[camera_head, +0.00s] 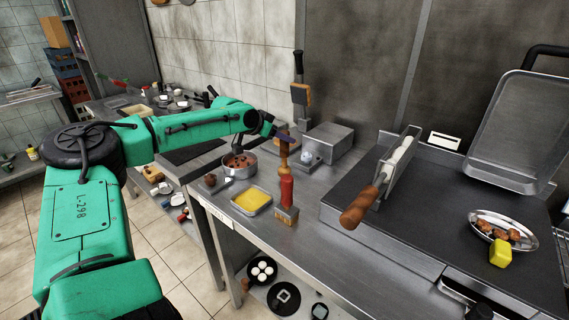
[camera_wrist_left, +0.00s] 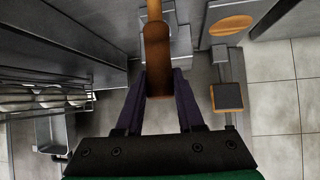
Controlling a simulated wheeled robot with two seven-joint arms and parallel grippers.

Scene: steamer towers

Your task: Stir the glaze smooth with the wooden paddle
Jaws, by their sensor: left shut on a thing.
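My left gripper (camera_head: 284,136), with dark purple fingers, is shut on a brown wooden handle (camera_head: 284,149), which I take to be the paddle's. In the left wrist view the handle (camera_wrist_left: 157,55) stands between the fingers (camera_wrist_left: 164,98), and a thinner wooden part runs on past the top edge. A round metal pot (camera_head: 240,170) with a brown, lumpy content stands left of the gripper, and the handle is not over it. I cannot tell whether that content is the glaze. The paddle's lower end is not clear. My right gripper is not in view.
A yellow-filled tray (camera_head: 252,201) lies near the counter's front edge. A grey metal box (camera_head: 327,143) is behind. A black griddle (camera_head: 445,215) with a wood-handled press (camera_head: 362,207) takes the right side.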

